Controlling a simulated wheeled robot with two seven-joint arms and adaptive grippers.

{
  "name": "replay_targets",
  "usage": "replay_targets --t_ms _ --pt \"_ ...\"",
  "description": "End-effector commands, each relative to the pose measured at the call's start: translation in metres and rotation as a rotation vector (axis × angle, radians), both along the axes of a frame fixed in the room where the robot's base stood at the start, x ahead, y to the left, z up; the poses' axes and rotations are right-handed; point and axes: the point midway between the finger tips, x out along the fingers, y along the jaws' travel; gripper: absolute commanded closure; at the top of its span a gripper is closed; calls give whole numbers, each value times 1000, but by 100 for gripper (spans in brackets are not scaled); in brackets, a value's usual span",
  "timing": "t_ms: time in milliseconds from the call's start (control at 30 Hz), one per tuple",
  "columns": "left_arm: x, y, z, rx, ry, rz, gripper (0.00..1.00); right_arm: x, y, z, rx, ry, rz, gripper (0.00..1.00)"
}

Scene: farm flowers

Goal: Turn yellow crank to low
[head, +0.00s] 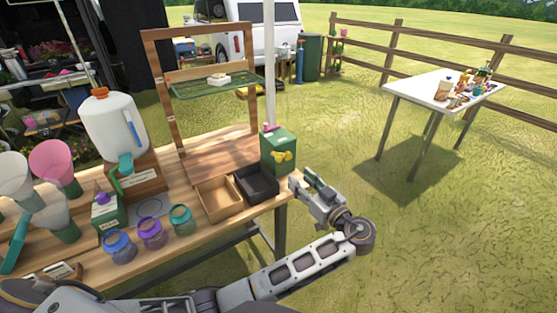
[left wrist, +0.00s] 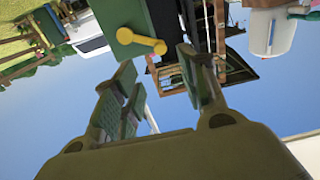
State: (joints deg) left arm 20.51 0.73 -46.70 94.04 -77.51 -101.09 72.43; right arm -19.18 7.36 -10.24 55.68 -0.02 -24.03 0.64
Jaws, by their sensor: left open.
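The yellow crank (head: 284,156) is on the front face of a green box (head: 271,146) at the right end of the wooden workbench. In the left wrist view the yellow crank (left wrist: 143,42) shows as a short bar with a round knob at each end, on the green box (left wrist: 128,14). My left gripper (head: 310,181) is open and empty, just off the bench's right end, below and right of the box. In the wrist view its spread fingers (left wrist: 162,82) are apart from the crank, which lies beyond them. Any low marking is not readable. My right gripper is not in view.
A black tray (head: 244,197) and a wooden tray (head: 203,205) sit left of the box. Several coloured jars (head: 150,246) stand along the bench's front edge. A wooden frame (head: 174,110) rises behind. Open grass lies right of the bench.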

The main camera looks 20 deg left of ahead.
Motion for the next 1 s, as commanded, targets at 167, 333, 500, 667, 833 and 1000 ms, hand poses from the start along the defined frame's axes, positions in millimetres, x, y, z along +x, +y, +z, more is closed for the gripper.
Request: replay_targets --t_ms 167,333,500,667,833,1000 --pt "9 12 0 2 1 0 57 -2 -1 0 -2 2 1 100" --pt "22 29 1 3 0 1 57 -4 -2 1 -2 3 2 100" --pt "36 47 1 3 0 0 57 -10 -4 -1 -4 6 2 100" --pt "49 64 1 3 0 1 57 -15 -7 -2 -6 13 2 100" --pt "63 81 1 3 0 1 57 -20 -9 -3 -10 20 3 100" --pt "74 95 0 3 2 -1 57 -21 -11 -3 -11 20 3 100"
